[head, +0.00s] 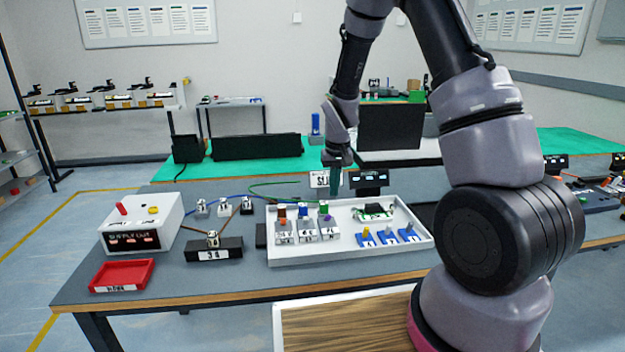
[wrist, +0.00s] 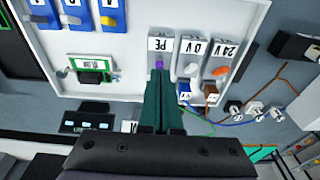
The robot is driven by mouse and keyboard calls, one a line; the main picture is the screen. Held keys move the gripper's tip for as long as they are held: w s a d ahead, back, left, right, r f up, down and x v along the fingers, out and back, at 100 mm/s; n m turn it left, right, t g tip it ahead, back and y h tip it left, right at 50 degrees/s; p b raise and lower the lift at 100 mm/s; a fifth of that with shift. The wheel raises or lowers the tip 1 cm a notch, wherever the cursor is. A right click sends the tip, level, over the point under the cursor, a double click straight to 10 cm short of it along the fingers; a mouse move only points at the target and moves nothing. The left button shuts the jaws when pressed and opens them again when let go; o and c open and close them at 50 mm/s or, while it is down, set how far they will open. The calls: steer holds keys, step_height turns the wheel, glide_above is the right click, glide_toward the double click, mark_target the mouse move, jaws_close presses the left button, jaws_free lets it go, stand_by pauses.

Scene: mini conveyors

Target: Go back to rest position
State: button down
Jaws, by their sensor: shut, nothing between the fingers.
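My gripper (head: 335,183) hangs from my arm above the back part of the white tray (head: 290,261). In the wrist view the two dark green fingers of my gripper (wrist: 158,75) are together and hold nothing. My arm is bent over the workbench in the head view.
The tray holds grey labelled blocks (head: 304,236), blue blocks (head: 388,239) and a green part (head: 373,212). To the left are a power box (head: 133,241), a red bin (head: 121,277) and a black block (head: 229,250). A small dark display (head: 369,178) stands behind the tray.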

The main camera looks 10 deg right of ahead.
steer(key=s+d+r+m+t+y, duration=0.15)
steer(key=s+r, duration=0.25)
steer(key=r, duration=0.7)
steer(key=s+d+r+m+t, duration=0.15)
steer(key=s+r, duration=0.25)
steer(key=r, duration=0.6)
steer(key=s+d+r+t, duration=0.1)
steer(key=s+r, duration=0.5)
steer(key=s, duration=0.2)
steer(key=s+d+r+m+t, duration=0.1)
steer(key=s+r, duration=0.4)
steer(key=s, duration=0.4)
steer(key=shift+s+r+t, duration=0.25)
steer(key=shift+r+t, duration=0.05)
steer(key=shift+r, duration=0.1)
steer(key=shift+y, duration=0.35)
